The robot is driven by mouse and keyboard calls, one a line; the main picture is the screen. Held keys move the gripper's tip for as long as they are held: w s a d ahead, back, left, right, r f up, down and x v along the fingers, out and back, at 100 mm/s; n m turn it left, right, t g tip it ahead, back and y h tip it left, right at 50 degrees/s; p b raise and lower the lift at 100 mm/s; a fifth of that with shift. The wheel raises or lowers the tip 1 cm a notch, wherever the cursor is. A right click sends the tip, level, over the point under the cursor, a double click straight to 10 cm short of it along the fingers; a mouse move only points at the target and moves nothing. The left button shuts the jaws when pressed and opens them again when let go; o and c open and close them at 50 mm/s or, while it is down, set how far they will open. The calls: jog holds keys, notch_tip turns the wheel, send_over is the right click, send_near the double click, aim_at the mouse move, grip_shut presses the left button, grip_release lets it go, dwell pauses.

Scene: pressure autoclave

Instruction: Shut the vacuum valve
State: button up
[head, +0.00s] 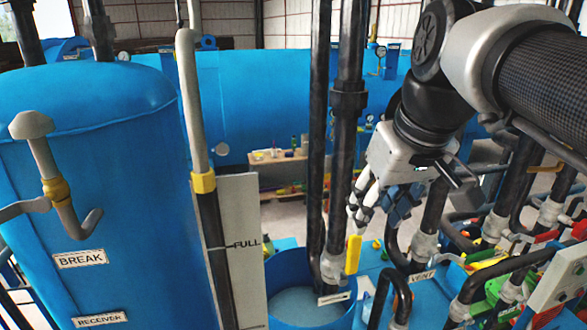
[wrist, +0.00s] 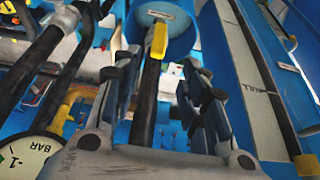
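A yellow valve handle (head: 353,254) stands upright, roughly in line with a dark vertical pipe (head: 340,150). It also shows in the wrist view (wrist: 159,39), top middle. A small white label (head: 334,297) sits below it, too small to read, so I cannot tell for sure that this is the vacuum valve. My gripper (head: 376,208) is above and slightly right of the handle in the head view. In the wrist view its fingers (wrist: 159,78) are spread apart and empty, with the handle and a dark pipe showing between them. The fingers appear apart from the handle.
A large blue receiver tank (head: 90,190) stands left, beside a white level board (head: 240,240) marked FULL. Dark pipes and a VENT label (head: 423,276) crowd the right. A BAR gauge (wrist: 25,158) is at lower left in the wrist view. A blue round vessel (head: 305,305) lies below.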

aim_at(350, 251)
jog(key=x, duration=1.6)
jog(key=shift+w, duration=0.45)
grip_shut()
